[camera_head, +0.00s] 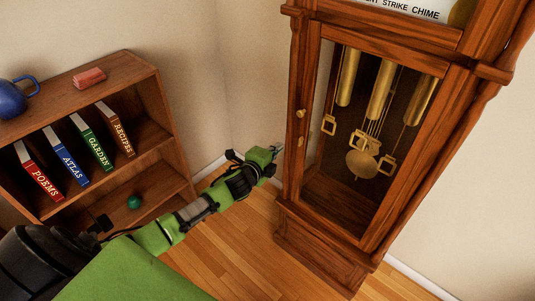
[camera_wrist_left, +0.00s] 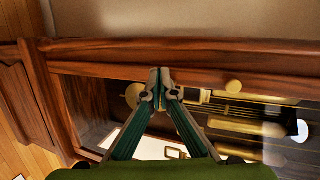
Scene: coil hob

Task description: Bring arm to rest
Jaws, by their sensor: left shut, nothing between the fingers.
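My left arm reaches from the lower left across the floor to the tall wooden clock (camera_head: 292,219). My left gripper (camera_head: 278,149) is at the left front edge of the clock case, beside the door's frame. In the left wrist view the fingertips (camera_wrist_left: 161,76) are together with nothing between them, in front of the clock's wooden door frame (camera_wrist_left: 220,54). I cannot tell whether they touch the wood. A small knob (camera_head: 300,113) sits on the frame above the gripper. The glazed door looks shut. My right gripper is out of view.
Brass weights (camera_head: 381,88) and a pendulum (camera_head: 361,164) hang inside the clock. Wooden floor (camera_head: 240,240) lies clear between.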

